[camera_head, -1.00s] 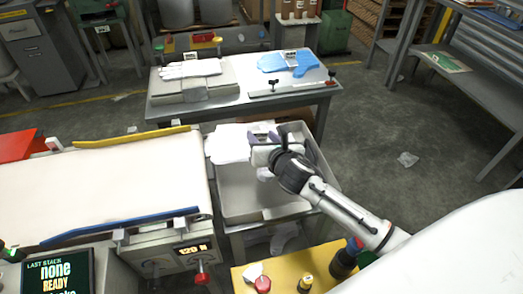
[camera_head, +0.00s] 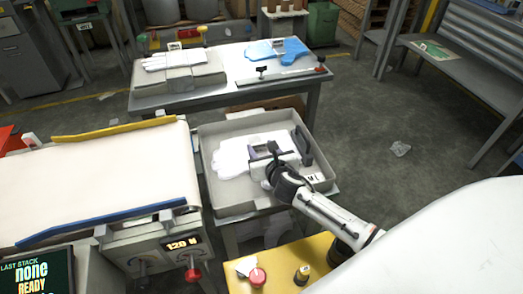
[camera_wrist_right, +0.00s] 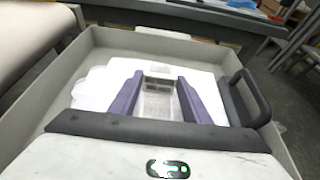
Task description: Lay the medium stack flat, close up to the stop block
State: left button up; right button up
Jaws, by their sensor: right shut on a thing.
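The held stack of white gloves (camera_head: 238,154), with a small printed label (camera_wrist_right: 158,72), is in the grey tray's bounds. It looks level, fingers toward the left; whether it rests fully on the tray floor I cannot tell. My right gripper (camera_head: 270,163) has its purple fingers on both sides of the cuff end, shut on the stack; it also shows in the wrist view (camera_wrist_right: 160,100). A dark upright bar-like piece (camera_head: 303,145), possibly the stop block, stands at the tray's right, a little apart from the stack. My left gripper is not in view.
The grey tray (camera_head: 215,207) has walls all round. A conveyor (camera_head: 90,185) with blue and yellow rails lies left. Behind, a table (camera_head: 225,92) carries another white glove stack (camera_head: 175,62) and blue gloves (camera_head: 278,50). A yellow panel with knobs (camera_head: 280,265) is in front.

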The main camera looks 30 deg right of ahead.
jog(key=shift+r, duration=0.15)
jog(key=o, duration=1.4)
jog(key=shift+f, duration=0.2)
jog(key=shift+s+r, duration=0.2)
jog(key=shift+r, duration=0.05)
jog(key=p+v, duration=0.2)
jog(key=v, duration=0.8)
jog(key=shift+s+a+r, duration=0.1)
jog(key=shift+s+a, duration=0.05)
jog(key=shift+s, duration=0.15)
jog(key=shift+s+a+r, duration=0.1)
jog(key=shift+s+r, duration=0.05)
jog(key=shift+s, duration=0.3)
